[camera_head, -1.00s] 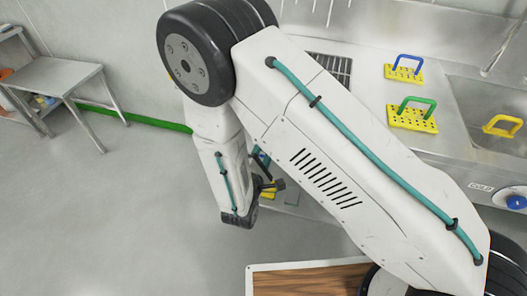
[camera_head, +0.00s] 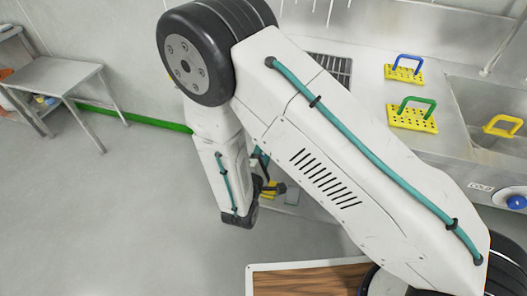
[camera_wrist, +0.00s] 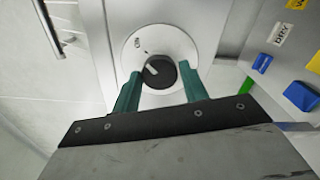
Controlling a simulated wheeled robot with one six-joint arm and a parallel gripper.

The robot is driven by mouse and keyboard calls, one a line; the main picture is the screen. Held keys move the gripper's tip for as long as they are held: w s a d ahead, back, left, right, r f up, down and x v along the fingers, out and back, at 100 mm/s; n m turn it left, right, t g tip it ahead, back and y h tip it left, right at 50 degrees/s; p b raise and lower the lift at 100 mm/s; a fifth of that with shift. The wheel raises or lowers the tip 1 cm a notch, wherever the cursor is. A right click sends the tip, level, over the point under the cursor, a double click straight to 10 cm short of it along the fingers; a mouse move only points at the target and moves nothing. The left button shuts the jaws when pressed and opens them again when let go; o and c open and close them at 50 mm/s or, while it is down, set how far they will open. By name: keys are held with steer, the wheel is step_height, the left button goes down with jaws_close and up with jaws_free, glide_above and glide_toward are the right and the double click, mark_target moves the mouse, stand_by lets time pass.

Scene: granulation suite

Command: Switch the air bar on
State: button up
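A black rotary knob (camera_wrist: 162,74) with a pale pointer mark sits on a round white dial plate (camera_wrist: 183,45) in the wrist view. The pointer is tilted toward the upper left of the knob. A small label (camera_wrist: 137,43) is printed on the plate; it is too small to read surely. My gripper (camera_wrist: 159,74) is open, with one teal finger at each side of the knob. I cannot tell whether the fingers touch it. In the head view, my arm hides the knob and most of the gripper. No air bar can be made out surely.
Right of the dial in the wrist view is a panel (camera_wrist: 278,62) with blue parts and a "DRY" label (camera_wrist: 280,34). A metal handle (camera_wrist: 47,25) is at upper left. The head view shows a sink bench with yellow pads (camera_head: 412,117), a blue "COLD" knob (camera_head: 516,202) and a side table (camera_head: 58,76).

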steer(key=shift+o, duration=1.1)
steer(key=v, duration=0.7)
steer(key=shift+s, duration=0.4)
steer(key=shift+a, duration=0.15)
